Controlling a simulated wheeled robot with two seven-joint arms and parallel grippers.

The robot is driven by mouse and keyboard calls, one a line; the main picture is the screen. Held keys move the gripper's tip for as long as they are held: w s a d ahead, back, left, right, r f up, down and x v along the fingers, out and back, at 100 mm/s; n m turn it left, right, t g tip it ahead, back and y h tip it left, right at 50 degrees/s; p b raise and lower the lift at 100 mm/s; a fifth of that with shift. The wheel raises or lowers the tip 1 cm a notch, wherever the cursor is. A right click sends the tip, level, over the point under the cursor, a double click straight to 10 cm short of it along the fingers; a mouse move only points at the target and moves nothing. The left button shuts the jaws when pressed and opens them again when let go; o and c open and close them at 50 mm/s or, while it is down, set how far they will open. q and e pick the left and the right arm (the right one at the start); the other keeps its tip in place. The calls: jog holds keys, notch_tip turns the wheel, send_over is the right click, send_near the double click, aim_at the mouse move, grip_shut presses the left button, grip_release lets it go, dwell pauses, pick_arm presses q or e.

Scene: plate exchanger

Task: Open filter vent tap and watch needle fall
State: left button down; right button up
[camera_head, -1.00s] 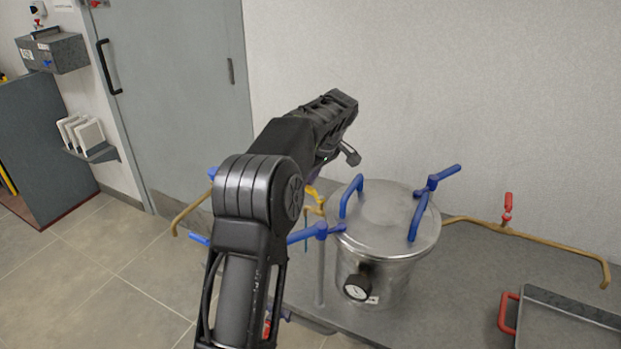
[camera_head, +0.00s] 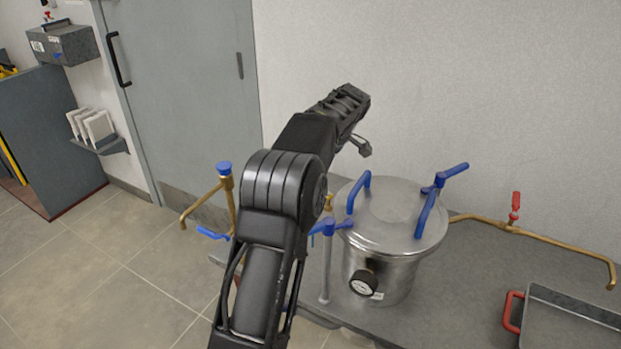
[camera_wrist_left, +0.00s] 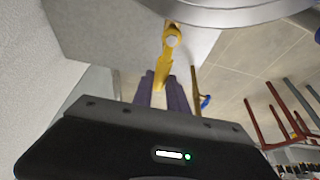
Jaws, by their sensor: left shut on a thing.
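The steel filter pot (camera_head: 390,235) with blue clamp handles on its lid stands on the bench. A small round gauge (camera_head: 363,283) with a white face is on its front; the needle is too small to read. The yellow vent tap lever (camera_wrist_left: 167,58) sits by the pot's rim in the left wrist view. My left gripper (camera_wrist_left: 161,93) is shut on this lever, its purple fingers on either side. In the head view my left arm hides the gripper's fingers and most of the tap. My right gripper is not in view.
A blue-handled lever (camera_head: 328,227) stands at the pot's left. A brass pipe with a blue knob (camera_head: 224,167) is left of my arm. A brass pipe with a red tap (camera_head: 514,208) runs right. A red-handled tray (camera_head: 570,325) sits at front right.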

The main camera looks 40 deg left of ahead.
pick_arm(q)
jog(key=c, duration=1.6)
grip_release()
jog(key=shift+d+r, duration=0.1)
jog(key=shift+r, duration=0.15)
jog(key=shift+v, duration=1.05)
jog(key=p+v, duration=0.3)
jog(key=v, duration=0.1)
jog(key=shift+r+p, duration=0.25)
jog(key=shift+p, duration=0.05)
jog(key=shift+d+r+p, duration=0.2)
jog(key=shift+r+p, duration=0.15)
